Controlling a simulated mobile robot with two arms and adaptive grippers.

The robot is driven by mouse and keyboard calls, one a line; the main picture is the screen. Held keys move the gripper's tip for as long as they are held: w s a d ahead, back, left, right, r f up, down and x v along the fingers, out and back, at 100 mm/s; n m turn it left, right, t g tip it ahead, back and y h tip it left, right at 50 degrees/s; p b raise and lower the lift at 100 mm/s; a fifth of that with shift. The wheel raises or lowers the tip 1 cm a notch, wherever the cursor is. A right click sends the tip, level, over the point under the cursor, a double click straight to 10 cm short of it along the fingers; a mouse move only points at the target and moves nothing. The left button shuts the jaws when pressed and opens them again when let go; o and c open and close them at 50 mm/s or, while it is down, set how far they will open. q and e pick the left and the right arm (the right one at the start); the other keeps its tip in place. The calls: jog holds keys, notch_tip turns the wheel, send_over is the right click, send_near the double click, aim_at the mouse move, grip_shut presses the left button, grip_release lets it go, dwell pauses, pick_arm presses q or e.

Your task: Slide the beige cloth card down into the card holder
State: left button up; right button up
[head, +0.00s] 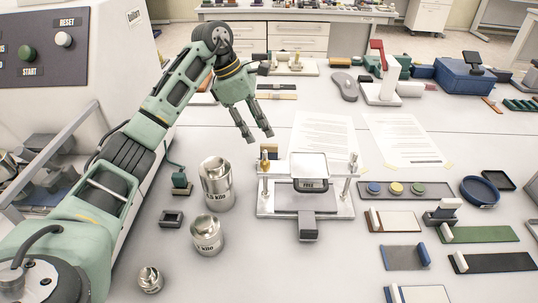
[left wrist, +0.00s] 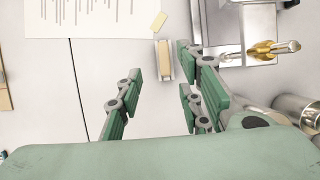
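My left gripper (head: 259,138) hangs fingers-down behind the metal test stand in the head view, with its fingers apart. In the left wrist view its fingers (left wrist: 160,76) are also apart with nothing between them. A small upright pale piece with tan sides (left wrist: 163,61) stands just beyond the fingertips; I cannot tell for certain whether it is the beige cloth card or its holder. A pale cloth-like card (head: 401,222) lies flat at the right in the head view, with a small white upright block at its left end. I cannot clearly make out the card holder. My right gripper is out of view.
The metal test stand (head: 331,207) is at the centre, with steel weights (head: 217,187) to its left. Printed sheets (head: 321,134) lie behind it. Several mats, including a green one (head: 482,234), and a blue ring (head: 480,191) occupy the right. The front centre of the table is clear.

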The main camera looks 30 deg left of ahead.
aim_at(268, 145)
pick_arm(q)
jog(key=shift+x, duration=0.9)
jog(key=x, duration=0.1)
jog(key=p+x, duration=0.1)
jog(key=x, duration=0.1)
jog(key=p+x, duration=0.1)
jog(key=x, duration=0.1)
jog(key=shift+s+d, duration=0.3)
jog(key=shift+s, duration=0.05)
jog(key=shift+w+d+f, duration=0.1)
jog(key=shift+f, duration=0.3)
jog(key=shift+c, duration=0.2)
grip_shut()
